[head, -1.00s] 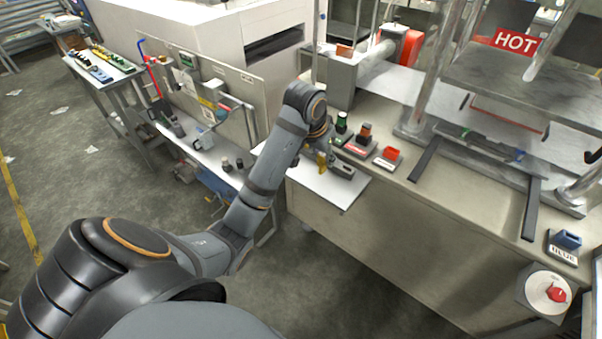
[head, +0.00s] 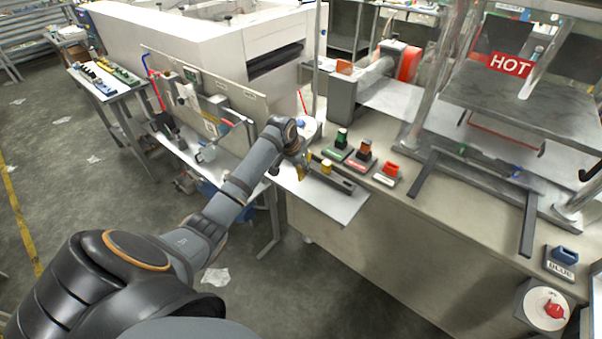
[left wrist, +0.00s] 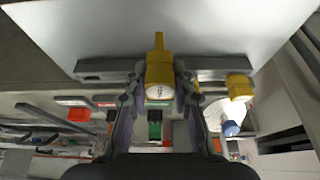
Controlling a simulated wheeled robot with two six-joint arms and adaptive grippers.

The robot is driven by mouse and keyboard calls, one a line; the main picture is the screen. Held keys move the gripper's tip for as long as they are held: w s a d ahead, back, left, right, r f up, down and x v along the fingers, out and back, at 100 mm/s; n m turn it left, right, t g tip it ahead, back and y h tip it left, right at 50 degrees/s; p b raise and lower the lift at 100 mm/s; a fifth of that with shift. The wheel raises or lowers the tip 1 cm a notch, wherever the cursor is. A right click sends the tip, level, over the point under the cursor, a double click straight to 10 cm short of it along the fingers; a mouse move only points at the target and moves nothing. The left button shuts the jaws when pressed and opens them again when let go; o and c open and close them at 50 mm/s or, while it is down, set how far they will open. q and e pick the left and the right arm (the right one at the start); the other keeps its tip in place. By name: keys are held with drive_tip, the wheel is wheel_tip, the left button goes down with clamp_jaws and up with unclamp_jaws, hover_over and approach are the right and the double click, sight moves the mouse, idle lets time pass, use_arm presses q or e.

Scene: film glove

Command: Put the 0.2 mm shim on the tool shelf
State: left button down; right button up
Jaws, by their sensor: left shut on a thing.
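My left gripper (head: 304,168) is over the pale ledge (head: 318,199) at the front bench's left end. In the left wrist view, its fingers (left wrist: 159,92) are shut on a yellow piece with a white label (left wrist: 158,72), which I take for the shim; its thickness marking is not readable. A second yellow piece (head: 326,167) sits at the dark bar (head: 338,182) on the ledge; it also shows in the left wrist view (left wrist: 239,87). A low shelf (head: 226,172) with tools stands beyond the gripper, left. My right gripper is not in view.
Green (head: 341,139), dark-and-orange (head: 364,150) and red (head: 390,169) pieces stand on small labelled bases right of the gripper. A press with a HOT sign (head: 512,65) is at the right. An upright panel (head: 205,90) backs the low shelf. Open floor lies left.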

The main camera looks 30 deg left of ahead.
sight(301, 174)
use_arm(q)
drive_tip(key=shift+w+a+f+p, duration=0.15)
drive_tip(key=shift+f+p, duration=0.35)
drive_tip(key=shift+f, duration=1.3)
drive_tip(key=c, duration=1.1)
unclamp_jaws()
drive_tip(key=shift+f, duration=0.1)
drive_tip(key=v, duration=1.2)
drive_tip(key=shift+b, duration=0.35)
